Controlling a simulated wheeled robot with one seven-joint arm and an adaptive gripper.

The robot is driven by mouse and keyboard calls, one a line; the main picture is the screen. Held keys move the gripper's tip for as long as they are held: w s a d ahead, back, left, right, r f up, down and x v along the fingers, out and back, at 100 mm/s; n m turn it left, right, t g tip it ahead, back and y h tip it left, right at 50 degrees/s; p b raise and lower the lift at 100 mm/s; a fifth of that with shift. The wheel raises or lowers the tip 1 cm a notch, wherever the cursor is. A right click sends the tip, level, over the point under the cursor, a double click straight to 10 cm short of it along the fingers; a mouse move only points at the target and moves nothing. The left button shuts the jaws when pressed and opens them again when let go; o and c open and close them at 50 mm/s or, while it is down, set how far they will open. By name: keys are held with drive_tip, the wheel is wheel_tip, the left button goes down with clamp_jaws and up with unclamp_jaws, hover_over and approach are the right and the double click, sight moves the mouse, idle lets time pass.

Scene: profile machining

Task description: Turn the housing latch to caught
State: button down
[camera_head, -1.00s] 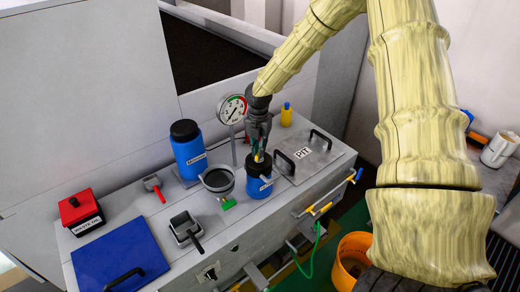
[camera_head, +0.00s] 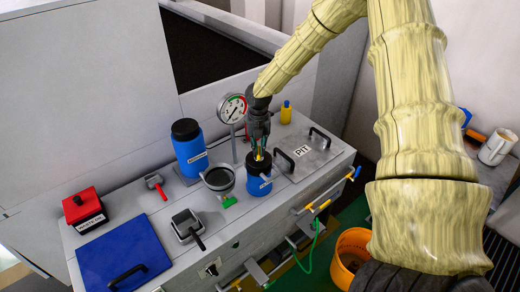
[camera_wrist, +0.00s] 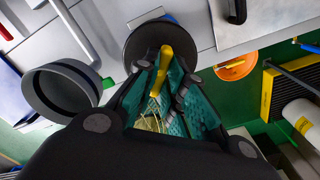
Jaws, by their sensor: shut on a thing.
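The small blue housing (camera_head: 258,187) with a black round lid stands upright on the grey bench in the head view. Its dark lid (camera_wrist: 138,45) also shows in the wrist view. A yellow lever (camera_wrist: 161,68), which looks like the housing latch, stands over the lid between my fingers. My gripper (camera_head: 260,151) points down at the top of the housing and is shut on this yellow lever. The fingers hide part of the lever and lid, and I cannot tell which position the latch is in.
A grey funnel-like cup (camera_head: 218,180) stands close left of the housing, with a larger blue container (camera_head: 189,152) and a gauge (camera_head: 232,109) behind. A handled plate marked PIT (camera_head: 318,157) lies to the right. An orange bucket (camera_head: 352,250) stands on the floor below.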

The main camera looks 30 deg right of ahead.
sight(259, 150)
drive_tip(key=shift+r+n+p, duration=0.1)
drive_tip(key=shift+n+p, duration=0.8)
drive_tip(key=shift+n, duration=1)
drive_tip(key=n, duration=0.3)
drive_tip(key=shift+n, duration=0.4)
drive_tip(key=c, duration=1.4)
unclamp_jaws()
drive_tip(key=shift+o, duration=0.2)
drive_tip(key=shift+r, duration=3.4)
